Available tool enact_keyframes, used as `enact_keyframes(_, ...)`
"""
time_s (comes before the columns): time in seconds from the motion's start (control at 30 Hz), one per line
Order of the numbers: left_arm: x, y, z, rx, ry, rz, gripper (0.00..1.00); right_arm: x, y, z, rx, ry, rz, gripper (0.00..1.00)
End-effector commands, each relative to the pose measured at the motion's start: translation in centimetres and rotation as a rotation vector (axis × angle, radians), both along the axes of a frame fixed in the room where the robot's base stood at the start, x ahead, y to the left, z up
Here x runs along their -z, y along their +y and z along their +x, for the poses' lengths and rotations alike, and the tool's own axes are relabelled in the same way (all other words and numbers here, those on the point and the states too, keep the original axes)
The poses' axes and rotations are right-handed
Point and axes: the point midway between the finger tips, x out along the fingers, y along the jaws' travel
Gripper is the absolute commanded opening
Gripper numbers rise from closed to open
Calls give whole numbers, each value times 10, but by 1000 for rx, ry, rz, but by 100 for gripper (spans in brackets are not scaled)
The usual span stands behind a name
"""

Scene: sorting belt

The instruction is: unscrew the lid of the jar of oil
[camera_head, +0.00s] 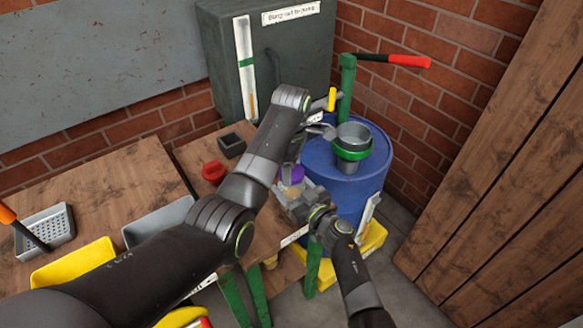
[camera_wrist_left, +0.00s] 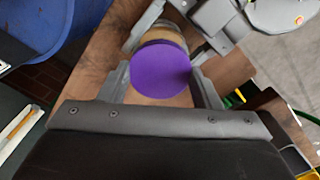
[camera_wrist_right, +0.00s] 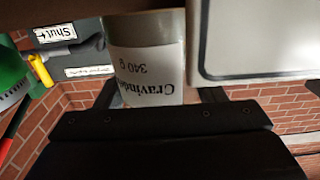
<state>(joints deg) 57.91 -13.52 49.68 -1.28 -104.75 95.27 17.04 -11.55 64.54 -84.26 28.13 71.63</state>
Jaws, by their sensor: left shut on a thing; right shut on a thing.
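The jar has a flat, round purple lid (camera_wrist_left: 160,70) and a body (camera_wrist_right: 146,60) with a white label reading "Cravinh…" and "340 g", partly cut off. In the head view the purple lid (camera_head: 292,174) shows between my two hands, partly covered. My left gripper (camera_head: 288,170) is shut on the lid, with a finger on each side of it in the left wrist view. My right gripper (camera_head: 298,203) is shut on the jar's body, just below and to the right of the left one. The lid sits on the jar; whether its thread is loose cannot be told.
A blue drum (camera_head: 345,185) with a metal cup in a green ring (camera_head: 353,140) stands right behind the hands.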

Motion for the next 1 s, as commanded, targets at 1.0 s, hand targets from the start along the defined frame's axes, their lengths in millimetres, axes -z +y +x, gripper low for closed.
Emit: enact_keyframes(1.0,-36,0,1,0,-4,0,30,1,0,0,0,1,0,0)
